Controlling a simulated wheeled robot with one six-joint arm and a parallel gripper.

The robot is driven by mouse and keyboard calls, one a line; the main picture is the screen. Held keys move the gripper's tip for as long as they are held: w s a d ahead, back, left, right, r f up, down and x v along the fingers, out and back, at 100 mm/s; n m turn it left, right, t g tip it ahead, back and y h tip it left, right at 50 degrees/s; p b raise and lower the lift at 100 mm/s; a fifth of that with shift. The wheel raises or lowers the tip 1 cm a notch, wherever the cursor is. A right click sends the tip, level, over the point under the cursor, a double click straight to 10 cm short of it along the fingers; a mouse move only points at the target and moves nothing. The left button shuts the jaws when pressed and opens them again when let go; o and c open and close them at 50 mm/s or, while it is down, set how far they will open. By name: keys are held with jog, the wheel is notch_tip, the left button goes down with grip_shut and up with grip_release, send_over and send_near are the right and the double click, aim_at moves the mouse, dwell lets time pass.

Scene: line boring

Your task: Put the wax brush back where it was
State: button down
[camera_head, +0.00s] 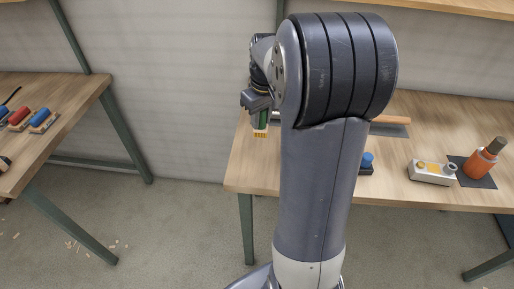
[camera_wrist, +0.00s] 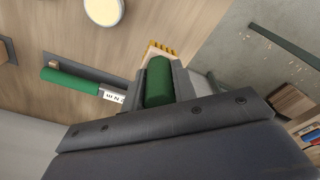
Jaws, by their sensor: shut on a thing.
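My gripper (camera_head: 258,104) is shut on a green-handled brush with a yellow toothed end, which I take for the wax brush (camera_head: 262,118). The brush hangs with its yellow end down near the left edge of the right table (camera_head: 240,165). In the wrist view the green handle (camera_wrist: 159,82) sits between my jaws, the yellow end beyond it over the wood. My arm hides part of the right table in the head view.
The right table also holds a grey box (camera_head: 432,173) with a yellow top part, an orange bottle-like thing (camera_head: 482,160) on a dark mat, and a blue-topped item (camera_head: 367,160). A left table (camera_head: 60,110) carries red and blue pieces. Open floor lies between the tables.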

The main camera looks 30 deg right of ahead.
notch_tip(320, 180, down, 10)
jog(key=shift+s+r+p, duration=0.15)
jog(key=shift+r+p, duration=0.1)
jog(key=shift+p, duration=0.25)
jog(key=shift+f, duration=0.1)
jog(key=c, duration=1.2)
grip_release()
jog(key=shift+o, duration=0.3)
jog(key=r, duration=0.8)
jog(key=s+r, duration=0.1)
jog(key=r, duration=0.3)
jog(key=shift+d+r+b, duration=0.1)
jog(key=shift+b, duration=0.3)
